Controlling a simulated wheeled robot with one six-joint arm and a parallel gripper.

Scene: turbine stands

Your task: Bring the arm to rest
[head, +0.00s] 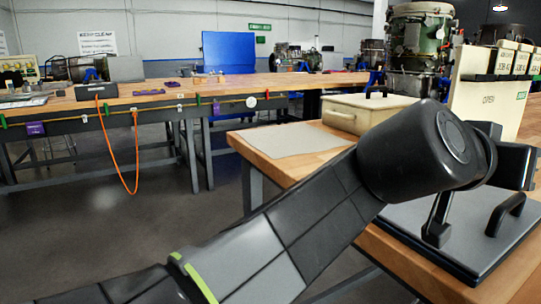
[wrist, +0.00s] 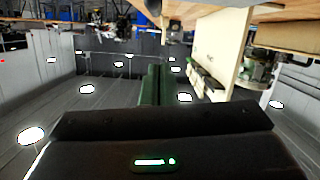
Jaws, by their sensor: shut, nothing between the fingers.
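My arm reaches from the bottom left of the head view up to the right, over the near wooden bench (head: 278,143). Its thick black joint is in front of the bench's right part. My gripper (wrist: 160,145) shows as a dark body with a small green light across the bottom of the wrist view. It is shut, and nothing is seen held in it. Its fingertips cannot be made out clearly, and in the head view the wrist hides much of that end. The wrist view looks upside down, with ceiling lights low and a bench top along the upper edge.
Under the wrist, a grey board (head: 470,245) with a black handle (head: 505,214) lies on the bench. A beige case (head: 367,112), a grey mat (head: 292,139), a turbine (head: 418,50) and an upright cream panel (head: 488,95) stand close. The floor at left is open.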

